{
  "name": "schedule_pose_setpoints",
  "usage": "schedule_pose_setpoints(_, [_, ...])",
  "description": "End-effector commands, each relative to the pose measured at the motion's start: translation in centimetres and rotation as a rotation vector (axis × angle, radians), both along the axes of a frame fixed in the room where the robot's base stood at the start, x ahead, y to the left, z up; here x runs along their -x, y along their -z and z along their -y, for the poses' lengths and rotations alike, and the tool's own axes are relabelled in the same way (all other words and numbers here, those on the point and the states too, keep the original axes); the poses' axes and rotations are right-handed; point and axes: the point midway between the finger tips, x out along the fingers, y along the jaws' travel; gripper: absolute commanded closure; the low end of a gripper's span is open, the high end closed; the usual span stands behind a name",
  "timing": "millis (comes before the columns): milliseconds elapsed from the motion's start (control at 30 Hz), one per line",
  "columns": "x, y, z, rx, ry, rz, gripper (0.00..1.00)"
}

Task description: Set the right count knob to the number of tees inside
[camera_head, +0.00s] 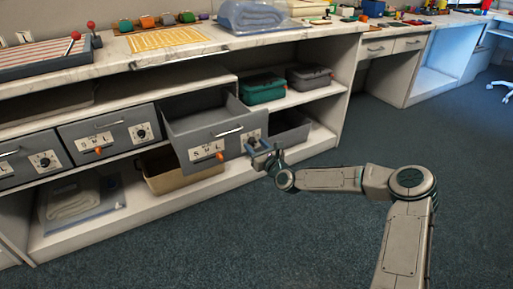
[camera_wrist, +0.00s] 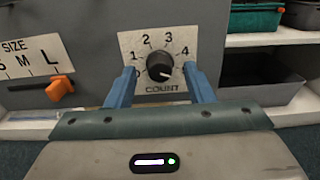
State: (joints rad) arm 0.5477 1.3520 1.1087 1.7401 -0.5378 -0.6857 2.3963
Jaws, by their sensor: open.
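A pale mark shows at the knob's lower right, below the 4. The drawer (camera_head: 203,143) is pulled out, and I make out no tees in the part of its inside that shows. My gripper (camera_wrist: 160,70) is open, its blue fingers on either side of the knob; contact cannot be told. In the head view my gripper (camera_head: 262,150) is at the right end of this drawer front and partly hides the knob plate.
The drawer's size slider (camera_wrist: 60,88) is orange and sits under L. Two shut drawers with count knobs (camera_head: 141,132) (camera_head: 43,160) are to the left. A green bin (camera_head: 263,90) and grey bins stand on shelves at right. The floor (camera_head: 290,220) is clear.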

Motion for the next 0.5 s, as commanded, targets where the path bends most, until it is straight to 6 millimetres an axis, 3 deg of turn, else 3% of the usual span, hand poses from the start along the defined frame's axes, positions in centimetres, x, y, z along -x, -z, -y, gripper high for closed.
schedule_pose_setpoints(33, [0.01,-0.01,0.01,0.0,0.0,0.0,0.52])
schedule_pose_setpoints(200, [0.02,-0.01,0.0,0.0,0.0,0.0,0.96])
schedule_pose_setpoints(500, [0.03,0.02,0.01,0.018,0.0,0.012,0.96])
